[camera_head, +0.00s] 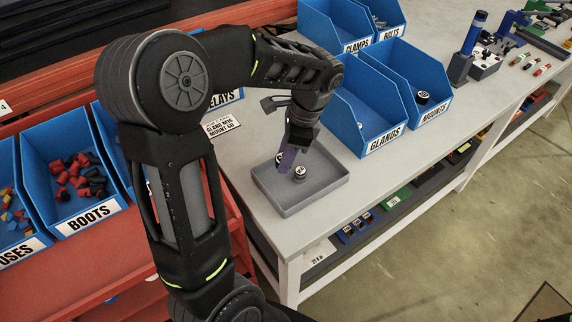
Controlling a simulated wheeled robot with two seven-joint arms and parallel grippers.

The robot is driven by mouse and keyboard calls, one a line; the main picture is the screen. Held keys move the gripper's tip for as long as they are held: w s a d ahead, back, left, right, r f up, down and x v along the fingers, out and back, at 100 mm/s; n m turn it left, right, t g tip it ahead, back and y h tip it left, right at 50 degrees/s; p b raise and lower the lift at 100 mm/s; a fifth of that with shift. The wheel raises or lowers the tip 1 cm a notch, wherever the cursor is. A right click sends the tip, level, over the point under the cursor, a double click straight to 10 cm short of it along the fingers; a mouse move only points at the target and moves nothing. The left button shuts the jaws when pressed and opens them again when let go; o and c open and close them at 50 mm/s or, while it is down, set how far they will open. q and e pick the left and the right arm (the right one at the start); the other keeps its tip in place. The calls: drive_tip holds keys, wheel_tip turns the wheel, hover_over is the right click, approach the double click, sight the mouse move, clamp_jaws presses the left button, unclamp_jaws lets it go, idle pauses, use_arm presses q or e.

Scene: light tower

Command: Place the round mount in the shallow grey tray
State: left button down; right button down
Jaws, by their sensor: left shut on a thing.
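The shallow grey tray (318,192) sits on the light workbench near its front left corner. My left gripper (288,163) reaches down over the tray with its fingers low inside the rim. It is shut on the round mount, which the fingers largely hide. A small black round piece with a pale top (300,173) shows just right of the fingertips, and another dark and pale bit (280,158) shows to their left. I cannot tell which of these is in the jaws, or whether the held piece touches the tray floor. My right gripper is not in view.
The blue MOUNTS bin (436,112), holding a dark round piece (422,97), and the blue GLANDS bin (385,139) stand right of the tray. Blue CLAMPS and BOLTS bins are behind. The BOOTS bin (91,217) is at left. Bare bench lies in front of the bins.

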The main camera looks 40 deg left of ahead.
use_arm(q)
drive_tip(key=shift+f, duration=1.8)
drive_tip(key=shift+f, duration=0.2)
drive_tip(key=c, duration=1.2)
unclamp_jaws()
drive_tip(key=shift+c, duration=0.2)
drive_tip(key=shift+r, duration=0.1)
